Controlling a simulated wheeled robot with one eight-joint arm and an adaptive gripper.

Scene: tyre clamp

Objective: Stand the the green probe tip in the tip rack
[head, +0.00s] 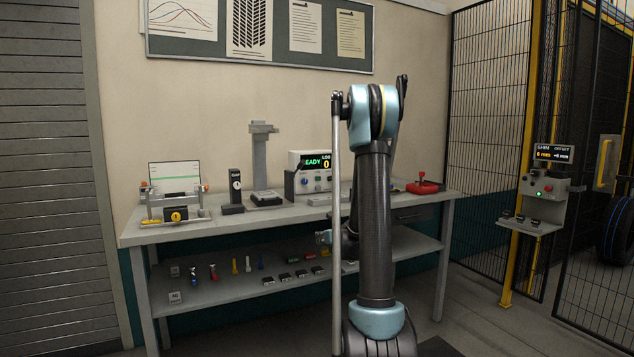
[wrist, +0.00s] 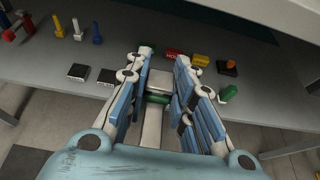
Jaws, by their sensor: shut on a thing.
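My gripper (wrist: 158,88) is shut on a green piece (wrist: 157,99), which I take to be the green probe tip. Only a small band of it shows between the fingers, so its full shape and tilt are hidden. The gripper is over the front part of the lower shelf, below the bench top. In the head view my arm hides most of it. I cannot make out the tip rack for sure.
The lower shelf (head: 215,294) holds several dark labelled blocks (wrist: 78,72), red (wrist: 174,54) and yellow (wrist: 201,60) blocks, and a green block (wrist: 228,93) right of the gripper. The bench top (head: 220,226) is close above.

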